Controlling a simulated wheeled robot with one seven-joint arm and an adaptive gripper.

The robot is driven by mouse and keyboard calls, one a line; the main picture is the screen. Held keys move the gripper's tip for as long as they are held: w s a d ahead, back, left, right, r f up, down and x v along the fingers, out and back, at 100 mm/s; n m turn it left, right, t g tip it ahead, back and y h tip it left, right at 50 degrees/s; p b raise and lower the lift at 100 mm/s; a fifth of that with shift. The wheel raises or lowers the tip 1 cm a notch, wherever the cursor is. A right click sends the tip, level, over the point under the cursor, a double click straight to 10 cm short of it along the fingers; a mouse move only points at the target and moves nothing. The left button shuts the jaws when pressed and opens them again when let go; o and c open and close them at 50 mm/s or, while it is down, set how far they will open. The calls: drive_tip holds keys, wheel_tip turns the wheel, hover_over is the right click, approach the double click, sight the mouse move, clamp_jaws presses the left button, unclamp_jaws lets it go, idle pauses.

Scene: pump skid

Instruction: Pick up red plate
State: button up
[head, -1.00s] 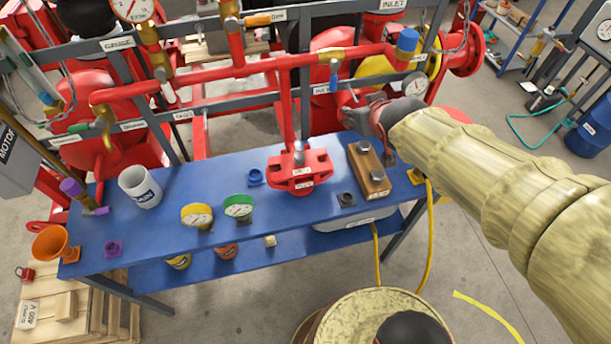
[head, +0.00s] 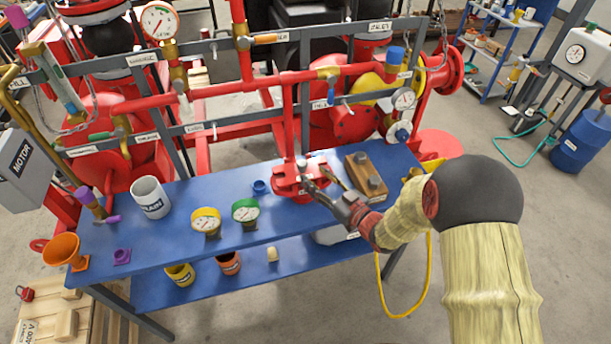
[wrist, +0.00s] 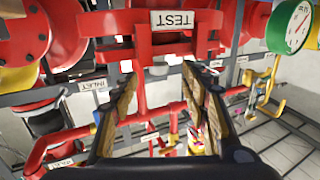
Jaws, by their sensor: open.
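A red plate-like fixture (head: 288,184) sits on the blue bench, right of its middle. In the wrist view a red part (wrist: 172,42) with a white TEST label lies just beyond my fingertips. I cannot tell for sure that this fixture is the red plate. My gripper (head: 316,172) reaches over the fixture's right side from the right and hides part of it. In the wrist view my gripper (wrist: 162,74) is open, with nothing between its two fingers. Contact with the red part cannot be made out.
The blue bench (head: 180,235) also holds a white mug (head: 150,197), a yellow gauge (head: 206,221), a green gauge (head: 245,211) and an orange funnel (head: 63,250). A wooden block with bolts (head: 366,172) stands close to the right of my gripper. Red pipework (head: 215,92) stands behind.

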sight(305, 167)
drive_tip(key=b+x, duration=0.1)
drive_tip(key=x, duration=0.6)
drive_tip(key=shift+w+a+f+b, duration=0.15)
drive_tip(key=shift+w+b, duration=0.15)
drive_tip(key=shift+w, duration=0.05)
drive_tip(key=c, duration=1.2)
clamp_jaws()
